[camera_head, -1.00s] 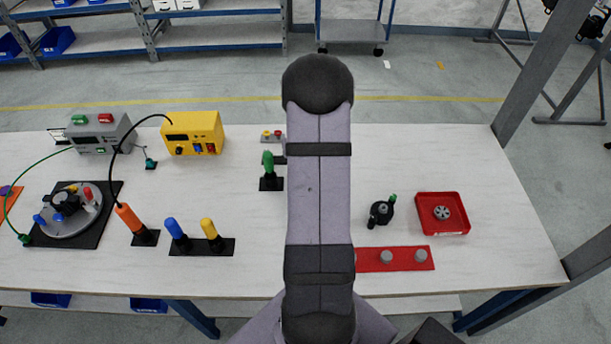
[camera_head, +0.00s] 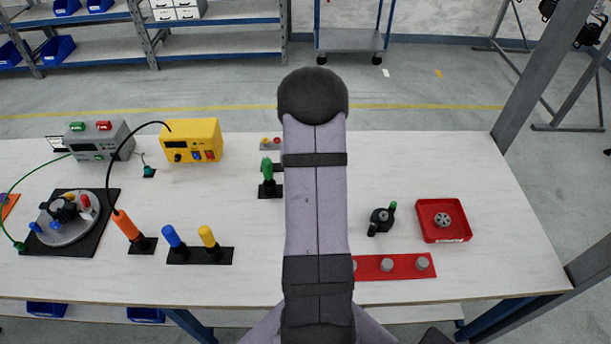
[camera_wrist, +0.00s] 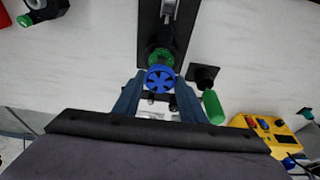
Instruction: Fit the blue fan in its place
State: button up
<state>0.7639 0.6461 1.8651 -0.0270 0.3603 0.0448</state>
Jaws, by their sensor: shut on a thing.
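The blue fan (camera_wrist: 160,79) is a small round piece with dark slots. It shows in the middle of the wrist view, between the two fingers of my gripper (camera_wrist: 158,88), which is shut on it. Just beyond the fan is a black fixture with a green ring (camera_wrist: 160,58), on a dark base plate (camera_wrist: 150,25). The fan overlaps the near side of the ring in this view; I cannot tell whether they touch. In the head view my arm hides the gripper, the fan and the fixture.
A green-handled tool (camera_wrist: 213,106) stands on a black base close right of the gripper; it also shows in the head view (camera_head: 267,170). The yellow power unit (camera_head: 192,141) stands left. A red tray (camera_head: 443,220) and a black tool (camera_head: 382,218) lie right.

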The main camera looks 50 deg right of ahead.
jog(key=shift+f+b, duration=1.35)
jog(key=shift+f, duration=0.7)
jog(key=shift+f, duration=0.2)
jog(key=o, duration=0.7)
jog(key=o, duration=0.6)
jog(key=shift+r, duration=0.1)
jog(key=shift+b+v, duration=1.05)
jog(key=shift+v, duration=2.55)
